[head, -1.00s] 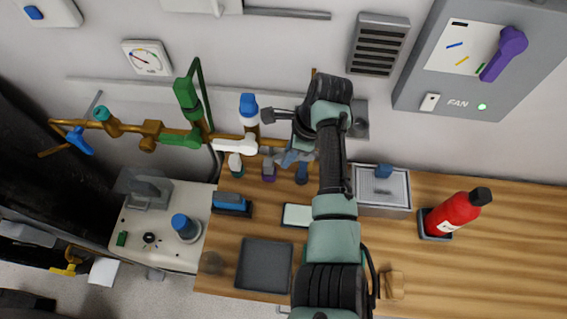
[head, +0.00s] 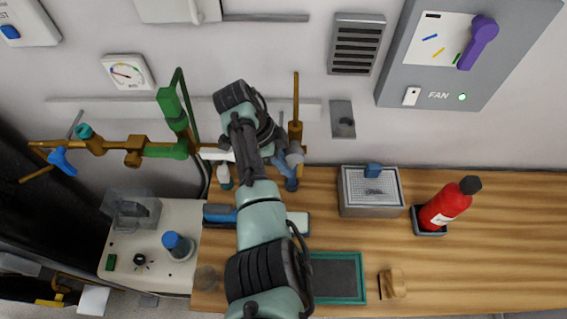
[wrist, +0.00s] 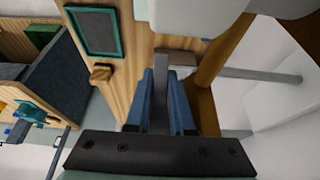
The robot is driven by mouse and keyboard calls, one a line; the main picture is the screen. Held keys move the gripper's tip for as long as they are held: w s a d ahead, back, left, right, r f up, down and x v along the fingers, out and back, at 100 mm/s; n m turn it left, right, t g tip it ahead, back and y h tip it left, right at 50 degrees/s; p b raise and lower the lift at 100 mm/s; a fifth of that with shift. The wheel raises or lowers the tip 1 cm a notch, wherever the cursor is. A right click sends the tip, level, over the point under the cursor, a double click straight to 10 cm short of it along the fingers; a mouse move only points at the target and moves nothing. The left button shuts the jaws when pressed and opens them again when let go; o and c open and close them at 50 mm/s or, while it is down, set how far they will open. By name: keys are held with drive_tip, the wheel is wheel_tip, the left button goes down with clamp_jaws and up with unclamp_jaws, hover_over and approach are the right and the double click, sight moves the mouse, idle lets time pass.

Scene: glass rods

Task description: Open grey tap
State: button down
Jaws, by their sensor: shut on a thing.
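The grey tap shows as a flat grey lever (wrist: 161,75) between my fingers in the wrist view, beside a brown pipe (wrist: 209,75). My gripper (wrist: 160,100), with blue fingers, is shut on this lever. In the head view, my gripper (head: 289,176) is low beside the foot of an upright brown pipe (head: 296,100), largely behind my arm. A grey rounded part (head: 295,157) shows there against the pipe. My wrist and forearm hide much of the pipework to its left. I cannot tell how far the tap is turned.
Green pipework (head: 170,105) and a blue tap handle (head: 62,160) are on the left. A wire-topped box (head: 371,188) and a red extinguisher (head: 447,204) stand on the wooden bench (head: 510,225) to the right. A green-rimmed tray (head: 362,277) lies in front.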

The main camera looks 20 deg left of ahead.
drive_tip(key=shift+d+h, duration=0.15)
drive_tip(key=shift+h, duration=0.15)
drive_tip(key=c, duration=1.1)
unclamp_jaws()
drive_tip(key=shift+o, duration=0.2)
drive_tip(key=shift+a+r, duration=0.25)
drive_tip(key=shift+r, duration=0.15)
drive_tip(key=p+v, duration=0.1)
drive_tip(key=v, duration=1.1)
drive_tip(key=shift+p, duration=0.3)
drive_tip(key=shift+s+d, duration=0.1)
drive_tip(key=shift+s, duration=0.05)
